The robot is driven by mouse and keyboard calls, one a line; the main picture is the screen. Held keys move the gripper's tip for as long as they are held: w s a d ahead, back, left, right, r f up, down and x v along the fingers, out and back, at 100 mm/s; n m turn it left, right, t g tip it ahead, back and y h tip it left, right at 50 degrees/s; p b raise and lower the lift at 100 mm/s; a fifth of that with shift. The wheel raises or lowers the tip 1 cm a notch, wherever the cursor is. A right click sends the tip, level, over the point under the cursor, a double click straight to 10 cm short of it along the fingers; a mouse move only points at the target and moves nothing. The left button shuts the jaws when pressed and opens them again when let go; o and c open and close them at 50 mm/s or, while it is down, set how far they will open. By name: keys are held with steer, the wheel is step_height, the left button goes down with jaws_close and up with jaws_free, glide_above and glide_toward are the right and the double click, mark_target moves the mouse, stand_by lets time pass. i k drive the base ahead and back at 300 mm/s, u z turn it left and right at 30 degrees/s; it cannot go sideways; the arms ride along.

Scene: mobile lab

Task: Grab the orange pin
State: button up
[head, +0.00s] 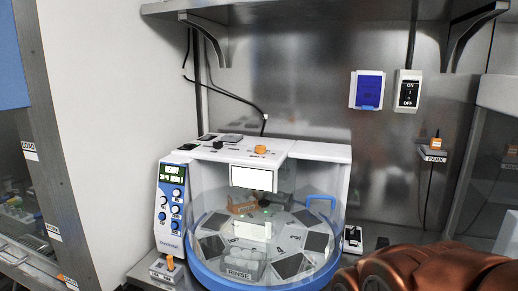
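Several small orange pieces show, and I cannot tell for sure which is the orange pin. An orange-topped piece (436,143) sits on the small ledge labelled PARK (433,156) on the right wall. A short orange cylinder (260,149) stands on top of the white machine (318,151). A small orange piece (170,263) stands upright on a block at the machine's lower left. A copper-brown rounded shape, seemingly part of my arm, fills the lower right corner. No gripper fingertips show.
The machine has a clear round bowl with a blue rim (205,277) and a blue handle (321,199). A control panel (172,205) is on its left. A shelf (330,10) overhangs it. A blue-faced box (367,91) and a switch (408,91) are on the back wall. Cabinets flank both sides.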

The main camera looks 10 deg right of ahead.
mark_target(169, 258)
steer(key=u, duration=0.55)
steer(key=k, duration=1.3)
steer(key=u, duration=1.15)
steer(key=i, duration=1.5)
steer(key=z, duration=0.25)
